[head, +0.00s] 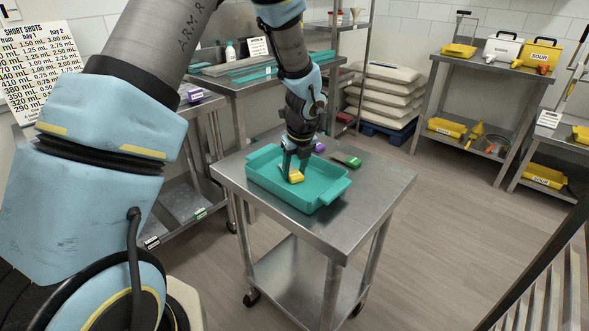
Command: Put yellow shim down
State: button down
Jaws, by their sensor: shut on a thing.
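The yellow shim (295,175) is a small yellow block seen in the head view, inside the outline of the teal tray. My gripper (293,172) points down over the tray and is shut on the yellow shim. The teal tray (309,205) sits on the steel cart. I cannot tell whether the shim touches the tray floor. The fingers hide part of the shim.
On the cart top (375,183), a green block (347,160) lies right of the tray and a purple block (319,147) lies behind it. The cart's right side is clear. A steel bench (250,83) stands behind, and shelves with yellow bins (458,50) stand at back right.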

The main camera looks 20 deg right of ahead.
jog(key=shift+f, duration=0.15)
jog(key=shift+c, duration=1.7)
grip_release()
